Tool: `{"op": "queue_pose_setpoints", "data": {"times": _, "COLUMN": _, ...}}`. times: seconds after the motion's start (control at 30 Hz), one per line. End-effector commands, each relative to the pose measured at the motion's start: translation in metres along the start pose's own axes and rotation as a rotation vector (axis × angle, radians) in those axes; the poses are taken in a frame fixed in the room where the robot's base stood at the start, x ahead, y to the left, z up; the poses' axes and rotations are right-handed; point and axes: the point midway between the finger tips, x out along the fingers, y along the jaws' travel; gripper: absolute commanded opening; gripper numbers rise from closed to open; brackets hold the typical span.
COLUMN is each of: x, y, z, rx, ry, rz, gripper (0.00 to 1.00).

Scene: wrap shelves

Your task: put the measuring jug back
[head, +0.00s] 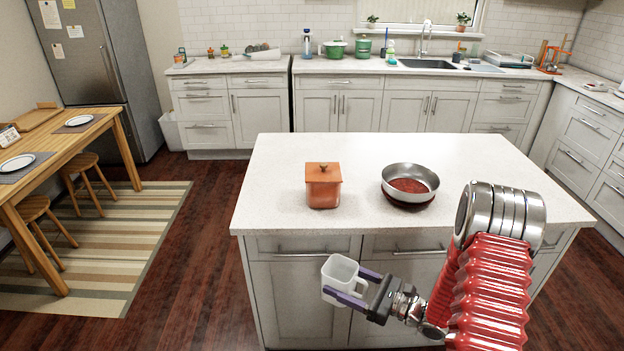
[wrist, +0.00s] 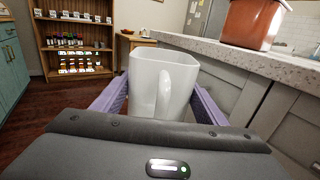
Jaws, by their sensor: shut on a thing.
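The measuring jug (head: 340,276) is white, with an open top and a handle on its right side in the head view. My gripper (head: 346,285) is shut on the jug, with one purple finger on each side of it. The jug is held roughly upright in front of the island, below the level of its top. In the wrist view the jug (wrist: 164,85) stands between the fingers with its handle towards the camera. Its inside is mostly hidden in the wrist view.
The island worktop (head: 270,205) carries an orange lidded canister (head: 323,188) and a steel pan (head: 410,180). Its edge is close to the right of the jug in the wrist view. A wooden shelf unit (wrist: 42,40) with jars stands beyond open floor. A dining table (head: 90,130) is at left.

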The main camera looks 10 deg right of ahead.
Motion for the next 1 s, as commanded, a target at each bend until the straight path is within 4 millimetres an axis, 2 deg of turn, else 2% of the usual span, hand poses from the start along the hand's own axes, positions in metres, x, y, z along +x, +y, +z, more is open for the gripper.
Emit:
{"op": "queue_pose_setpoints", "data": {"times": 0.3, "x": 0.008, "y": 0.001, "z": 0.004, "rx": 0.012, "ry": -0.025, "rz": -0.207, "gripper": 0.32}}
{"op": "queue_pose_setpoints", "data": {"times": 0.53, "x": 0.002, "y": 0.001, "z": 0.001, "rx": 0.003, "ry": -0.005, "rz": -0.379, "gripper": 0.32}}
{"op": "queue_pose_setpoints", "data": {"times": 1.0, "x": -0.002, "y": 0.000, "z": -0.001, "rx": -0.003, "ry": 0.006, "rz": -0.429, "gripper": 0.32}}
